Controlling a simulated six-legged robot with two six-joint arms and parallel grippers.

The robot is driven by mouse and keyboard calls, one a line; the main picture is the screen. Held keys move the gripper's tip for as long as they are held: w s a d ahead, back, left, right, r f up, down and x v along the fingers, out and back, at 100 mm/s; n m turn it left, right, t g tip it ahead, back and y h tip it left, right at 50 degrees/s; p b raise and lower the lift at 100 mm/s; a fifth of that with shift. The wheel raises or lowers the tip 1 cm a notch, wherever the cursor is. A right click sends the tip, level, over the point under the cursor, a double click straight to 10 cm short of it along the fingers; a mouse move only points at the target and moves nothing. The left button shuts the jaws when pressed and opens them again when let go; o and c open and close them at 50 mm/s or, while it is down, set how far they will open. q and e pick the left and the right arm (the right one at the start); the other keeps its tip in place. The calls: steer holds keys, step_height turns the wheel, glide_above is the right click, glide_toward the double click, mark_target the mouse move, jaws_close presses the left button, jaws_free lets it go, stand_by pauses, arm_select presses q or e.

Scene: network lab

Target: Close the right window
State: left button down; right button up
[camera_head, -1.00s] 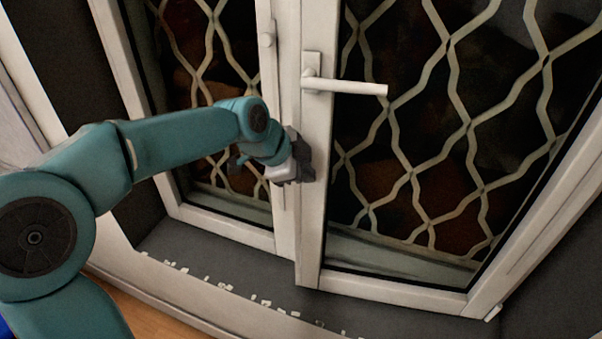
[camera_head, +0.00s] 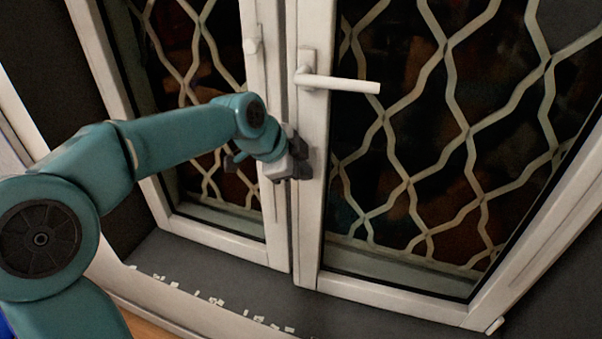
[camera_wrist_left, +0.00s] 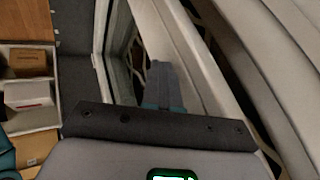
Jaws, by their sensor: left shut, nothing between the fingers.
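The right window (camera_head: 312,225) has a white frame and a white lever handle (camera_head: 340,84) that points right, level. Its glass shows a metal lattice behind it. The left window sash (camera_head: 275,205) stands beside it, with a narrow dark gap between the two frames. My left gripper (camera_head: 300,165) is shut and empty, at the left edge of the right window's frame, below the handle. I cannot tell whether it touches the frame. In the left wrist view the shut fingers (camera_wrist_left: 160,85) lie against or close to a white frame (camera_wrist_left: 190,75). My right gripper is not in view.
A dark sill (camera_head: 210,270) with scattered small white bits runs below the windows. In the left wrist view a white open box (camera_wrist_left: 30,110) with cartons stands at the left. The space in front of the right pane is clear.

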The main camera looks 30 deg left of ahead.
arm_select(q)
steer(key=w, duration=0.1)
steer(key=w+a, duration=0.1)
steer(key=w+p, duration=0.1)
steer(key=shift+w+a+r, duration=0.2)
steer(key=shift+r, duration=0.2)
steer(key=shift+s+d, duration=0.1)
